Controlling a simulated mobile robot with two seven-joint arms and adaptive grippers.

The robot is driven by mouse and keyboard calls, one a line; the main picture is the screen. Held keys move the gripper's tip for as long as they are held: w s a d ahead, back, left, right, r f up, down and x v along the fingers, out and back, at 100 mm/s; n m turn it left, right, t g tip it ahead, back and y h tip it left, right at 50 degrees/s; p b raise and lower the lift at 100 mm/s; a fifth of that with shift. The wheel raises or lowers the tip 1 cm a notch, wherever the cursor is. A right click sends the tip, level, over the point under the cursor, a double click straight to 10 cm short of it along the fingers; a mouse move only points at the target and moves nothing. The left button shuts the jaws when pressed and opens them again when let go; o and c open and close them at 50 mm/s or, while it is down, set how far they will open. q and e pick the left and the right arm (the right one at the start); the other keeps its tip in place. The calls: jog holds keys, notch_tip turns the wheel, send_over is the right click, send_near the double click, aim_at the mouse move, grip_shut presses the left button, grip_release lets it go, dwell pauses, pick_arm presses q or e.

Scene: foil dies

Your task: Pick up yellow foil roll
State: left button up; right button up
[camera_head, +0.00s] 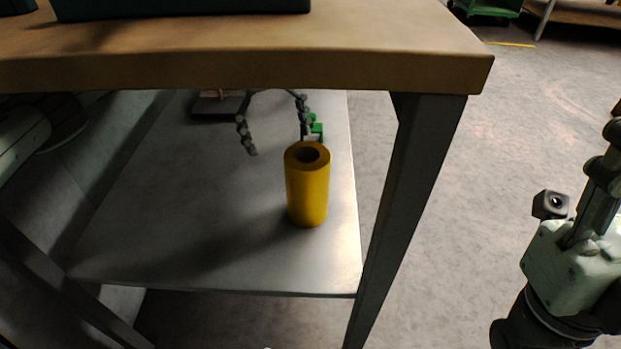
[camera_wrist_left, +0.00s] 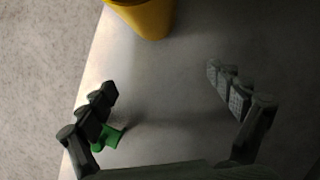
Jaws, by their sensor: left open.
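The yellow foil roll (camera_head: 308,190) stands upright on the grey lower shelf (camera_head: 200,240), near its right edge. Its hollow top faces up. In the left wrist view the roll (camera_wrist_left: 150,14) shows only in part at the top edge. My left gripper (camera_head: 278,144) is under the tabletop, behind the roll in the head view, with its fingers spread and nothing between them. In the left wrist view the open fingers (camera_wrist_left: 162,80) are apart from the roll. My right gripper (camera_head: 602,165) is cut off at the right edge of the head view, beside the table.
The wooden tabletop (camera_head: 240,70) overhangs the shelf, and a dark table leg (camera_head: 415,190) stands right of the roll. A small green object (camera_head: 317,128) is by the left gripper's right finger. A dark flat item (camera_head: 218,105) lies farther back. The shelf's front is clear.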

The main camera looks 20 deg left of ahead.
aim_at(303, 164)
pick_arm(q)
jog(key=s+d, duration=0.6)
jog(key=d, duration=0.1)
jog(key=shift+b, duration=0.3)
jog(key=b+x, duration=0.1)
jog(key=x, duration=0.4)
jog(key=c, duration=1.7)
